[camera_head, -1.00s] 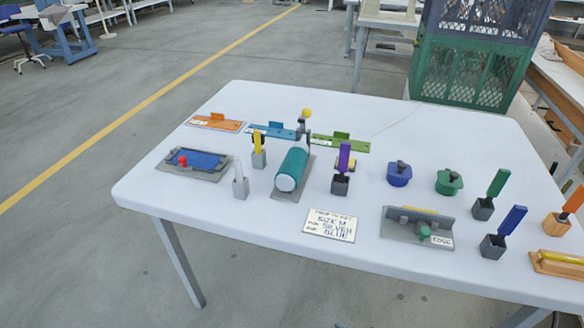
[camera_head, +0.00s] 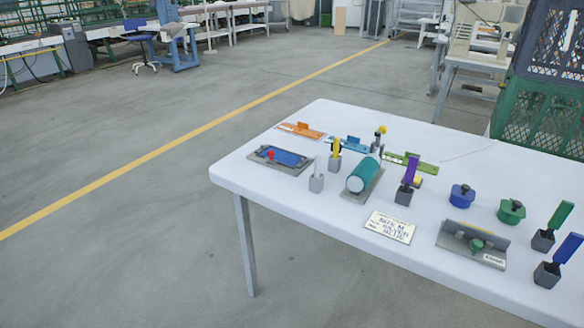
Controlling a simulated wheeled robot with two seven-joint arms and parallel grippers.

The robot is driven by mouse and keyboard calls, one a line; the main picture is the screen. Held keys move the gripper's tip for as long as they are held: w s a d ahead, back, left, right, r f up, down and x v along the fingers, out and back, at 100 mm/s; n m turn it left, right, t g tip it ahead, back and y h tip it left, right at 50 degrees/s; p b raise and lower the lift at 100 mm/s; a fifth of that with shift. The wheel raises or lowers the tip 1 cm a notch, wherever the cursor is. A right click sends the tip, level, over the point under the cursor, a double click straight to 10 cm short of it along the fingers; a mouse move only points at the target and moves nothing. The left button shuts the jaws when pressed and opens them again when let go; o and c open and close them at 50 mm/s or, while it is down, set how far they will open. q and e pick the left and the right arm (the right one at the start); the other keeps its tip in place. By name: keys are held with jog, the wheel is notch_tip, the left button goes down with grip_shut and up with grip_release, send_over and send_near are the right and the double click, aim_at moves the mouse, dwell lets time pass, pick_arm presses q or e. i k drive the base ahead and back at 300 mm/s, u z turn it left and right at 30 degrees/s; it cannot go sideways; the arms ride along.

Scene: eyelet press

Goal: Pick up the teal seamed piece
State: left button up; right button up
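A teal cylinder (camera_head: 363,175) lies on a grey base on the white table, near the table's middle left. It is the only plainly teal rounded piece; I cannot make out a seam on it. A flat blue plate with a small clip (camera_head: 347,144) lies behind it, partly hidden by other items. Neither of my grippers shows in the head view.
The white table (camera_head: 300,190) also holds a grey tray with a blue pad (camera_head: 281,158), a written card (camera_head: 390,227), a grey edge fixture (camera_head: 472,244), a blue pot (camera_head: 462,196) and a green pot (camera_head: 511,211). A green crate (camera_head: 540,120) stands behind. The floor at left is clear.

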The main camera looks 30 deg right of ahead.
aim_at(367, 168)
jog(key=u, duration=0.25)
jog(key=i, duration=0.95)
jog(key=z, duration=0.15)
